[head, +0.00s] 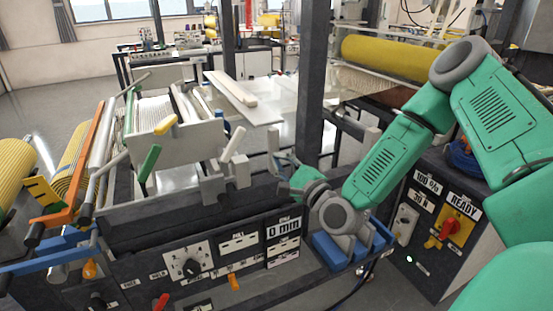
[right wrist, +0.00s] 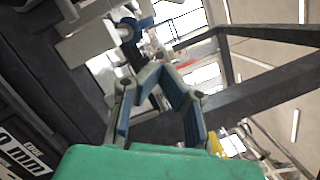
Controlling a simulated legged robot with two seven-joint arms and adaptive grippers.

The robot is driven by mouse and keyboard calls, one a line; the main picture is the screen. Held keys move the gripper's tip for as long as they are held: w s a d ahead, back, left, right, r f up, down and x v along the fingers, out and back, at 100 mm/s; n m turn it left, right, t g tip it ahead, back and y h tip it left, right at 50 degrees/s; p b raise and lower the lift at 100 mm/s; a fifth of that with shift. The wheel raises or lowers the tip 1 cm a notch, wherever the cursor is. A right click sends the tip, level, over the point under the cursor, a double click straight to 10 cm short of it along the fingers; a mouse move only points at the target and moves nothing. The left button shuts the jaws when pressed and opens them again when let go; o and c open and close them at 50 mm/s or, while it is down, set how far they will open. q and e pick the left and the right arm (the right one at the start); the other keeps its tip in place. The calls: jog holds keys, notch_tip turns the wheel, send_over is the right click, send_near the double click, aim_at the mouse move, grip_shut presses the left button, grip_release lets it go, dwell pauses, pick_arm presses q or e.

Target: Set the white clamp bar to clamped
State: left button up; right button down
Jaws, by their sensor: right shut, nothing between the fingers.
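The white clamp bar (head: 233,145) is a short white lever standing tilted up and to the right from a pale bracket (head: 238,172) on the dark machine's top edge. I cannot tell from its tilt whether it is clamped. My right gripper (head: 281,158) is just right of the bar, apart from it, with its fingers pointing up and left. In the right wrist view the gripper (right wrist: 154,72) is shut with nothing held. Pale machine parts (right wrist: 88,42) lie beyond it at the upper left; I cannot tell whether the bar is among them. My left gripper is not in view.
A dark post (head: 313,80) rises behind my right gripper. A yellow handle (head: 165,125) and a green handle (head: 149,163) sit left of the bar. The front panel carries a "0 mm" display (head: 284,228). A blue tray (head: 340,250) is below my right wrist.

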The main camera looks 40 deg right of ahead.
jog(key=w+a+r+p, duration=0.1)
jog(key=w+a+r, duration=0.2)
jog(key=w, duration=0.4)
jog(key=shift+w+r+p, duration=0.15)
jog(key=shift+w+p, duration=0.15)
jog(key=shift+p, duration=0.05)
jog(key=shift+a+r+n, duration=0.1)
jog(key=shift+r+n, duration=0.1)
jog(key=shift+n, duration=0.2)
